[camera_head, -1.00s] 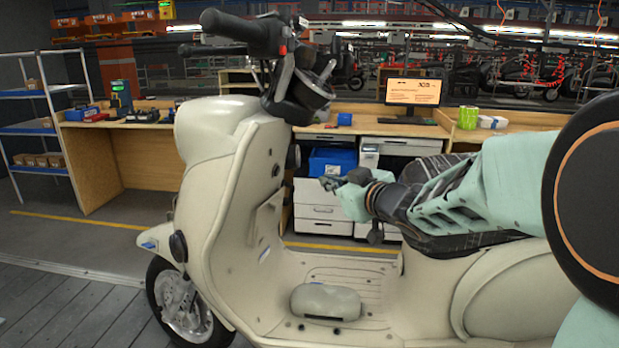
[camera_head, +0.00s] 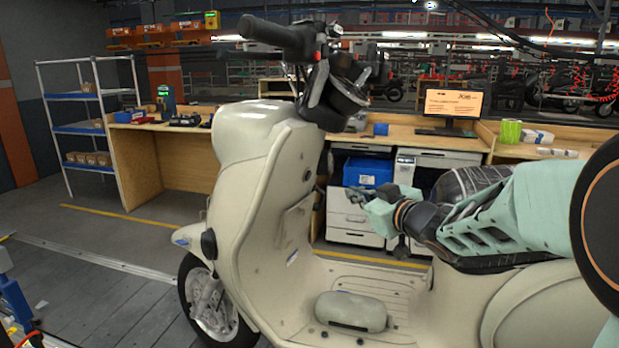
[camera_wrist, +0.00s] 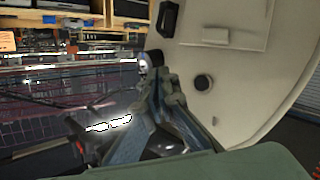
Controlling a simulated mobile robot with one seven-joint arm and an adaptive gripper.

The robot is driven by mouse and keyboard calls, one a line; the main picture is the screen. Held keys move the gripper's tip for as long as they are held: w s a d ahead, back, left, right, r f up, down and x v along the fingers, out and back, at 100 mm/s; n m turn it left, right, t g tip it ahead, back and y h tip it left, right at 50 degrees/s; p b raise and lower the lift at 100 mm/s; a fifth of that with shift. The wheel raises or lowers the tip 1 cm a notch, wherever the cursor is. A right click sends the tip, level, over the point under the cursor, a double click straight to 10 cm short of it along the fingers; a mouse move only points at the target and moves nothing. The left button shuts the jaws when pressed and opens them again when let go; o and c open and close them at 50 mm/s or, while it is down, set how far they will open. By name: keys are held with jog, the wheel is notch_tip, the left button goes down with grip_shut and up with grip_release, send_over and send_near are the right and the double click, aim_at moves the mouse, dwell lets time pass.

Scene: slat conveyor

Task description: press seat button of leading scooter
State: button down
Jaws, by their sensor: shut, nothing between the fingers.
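The leading scooter, cream-coloured (camera_head: 265,190), stands upright in the head view, front wheel to the left. The inner side of its front shield (camera_wrist: 255,75) also shows in the wrist view. A round dark knob (camera_wrist: 203,82) sits on that panel, and a short black cylinder with a pale end (camera_wrist: 150,60) stands at its edge. I cannot tell which part, if any, is the seat button. My gripper (camera_head: 358,195) is shut and empty, above the footboard, pointing left toward the shield with a gap. In the wrist view its fingertips (camera_wrist: 167,82) overlap the view just below the black cylinder.
The handlebar (camera_head: 285,40) rises above and left of my gripper. A workbench (camera_head: 410,140) with drawers, a blue bin (camera_head: 368,172) and a monitor (camera_head: 452,105) stands behind. A shelf rack (camera_head: 80,125) is at the left. The slatted floor at front left is mostly clear.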

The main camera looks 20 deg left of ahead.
jog(key=a+r+b, duration=0.1)
jog(key=a, duration=0.7)
jog(key=shift+w+r, duration=0.3)
jog(key=shift+w, duration=0.1)
dwell(1.0)
jog(key=shift+a+r, duration=0.1)
jog(key=shift+a, duration=0.25)
jog(key=shift+w+a+r, duration=0.1)
jog(key=shift+a+r, duration=0.05)
jog(key=shift+a, duration=0.35)
dwell(0.6)
dwell(0.3)
jog(key=shift+d+f, duration=0.2)
jog(key=shift+d, duration=0.7)
jog(key=shift+s+d+f+p, duration=0.15)
jog(key=shift+d+p, duration=0.1)
jog(key=shift+d, duration=0.55)
jog(key=shift+s+d+f+p, duration=0.1)
jog(key=shift+d+f+p, duration=0.1)
jog(key=shift+d, duration=0.65)
jog(key=shift+s+d+f+p, duration=0.15)
jog(key=shift+d+p, duration=0.1)
jog(key=shift+d, duration=0.55)
